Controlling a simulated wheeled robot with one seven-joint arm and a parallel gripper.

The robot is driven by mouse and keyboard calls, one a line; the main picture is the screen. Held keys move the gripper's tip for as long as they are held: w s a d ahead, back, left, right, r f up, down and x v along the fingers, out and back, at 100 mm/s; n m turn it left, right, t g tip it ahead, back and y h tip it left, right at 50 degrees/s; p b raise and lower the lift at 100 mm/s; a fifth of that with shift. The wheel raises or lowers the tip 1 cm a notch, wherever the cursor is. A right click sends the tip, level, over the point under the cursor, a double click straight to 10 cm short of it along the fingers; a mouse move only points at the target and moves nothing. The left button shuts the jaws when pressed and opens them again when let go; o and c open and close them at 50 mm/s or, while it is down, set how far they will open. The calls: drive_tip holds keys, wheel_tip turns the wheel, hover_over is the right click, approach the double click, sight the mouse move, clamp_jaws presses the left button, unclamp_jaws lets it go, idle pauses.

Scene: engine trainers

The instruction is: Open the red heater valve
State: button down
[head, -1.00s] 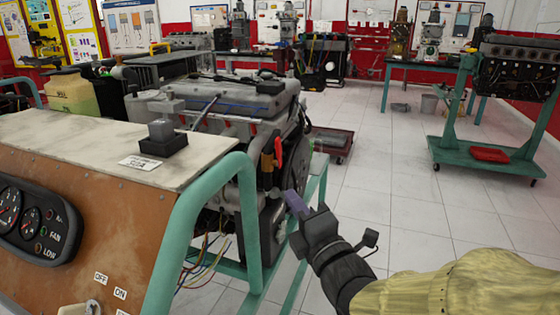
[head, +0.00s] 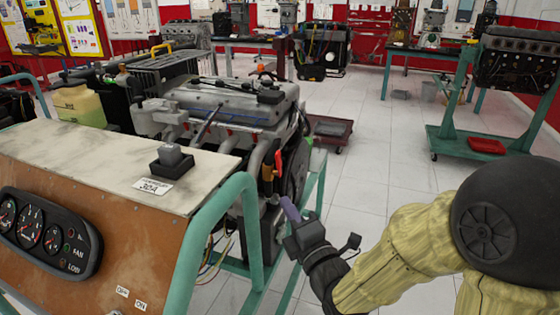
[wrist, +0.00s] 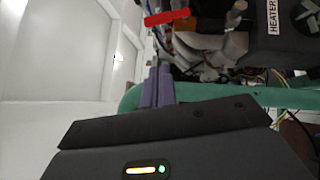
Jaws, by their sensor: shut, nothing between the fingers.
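The red heater valve handle (head: 278,163) is on the side of the engine (head: 225,100) facing my arm. In the head view it stands roughly upright beside an orange-brown part. In the wrist view the red handle (wrist: 167,18) lies nearly level near the top, beyond my fingertips. My gripper (head: 288,204) is shut and empty, its purple fingers just below the handle in the head view. The fingers also show in the wrist view (wrist: 158,75), apart from the handle in the picture. The exact distance in depth is hard to tell.
A green tube frame (head: 230,200) runs around the engine and the dashboard panel (head: 105,225), and crosses close behind my fingers in the wrist view. Loose wires hang below the engine. A black box labelled HEATER (wrist: 290,25) is right of the handle. Open tiled floor (head: 390,170) lies to the right.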

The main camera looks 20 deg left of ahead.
sight(279, 159)
drive_tip(key=shift+a+r+p, duration=0.1)
drive_tip(key=shift+r+p, duration=0.1)
drive_tip(key=shift+p, duration=0.2)
drive_tip(key=shift+w+a+r+p, duration=0.35)
drive_tip(key=shift+w+a+p, duration=0.4)
drive_tip(key=shift+w+p, duration=0.75)
drive_tip(key=shift+w+a+r+p, duration=0.3)
drive_tip(key=shift+w+a+p, duration=0.5)
drive_tip(key=shift+w+p, duration=0.75)
drive_tip(key=shift+w+a+r+p, duration=0.35)
drive_tip(key=shift+w+a+p, duration=0.4)
drive_tip(key=shift+w+p, duration=0.75)
drive_tip(key=shift+w, duration=0.15)
drive_tip(key=shift+w+r+m+g+h, duration=0.4)
drive_tip(key=shift+r+m+h, duration=0.25)
drive_tip(key=shift+m, duration=0.15)
drive_tip(key=shift+w+d+r+m+g+h+p, duration=0.1)
drive_tip(key=shift+w+m+g+h+p, duration=0.3)
drive_tip(key=shift+m, duration=0.2)
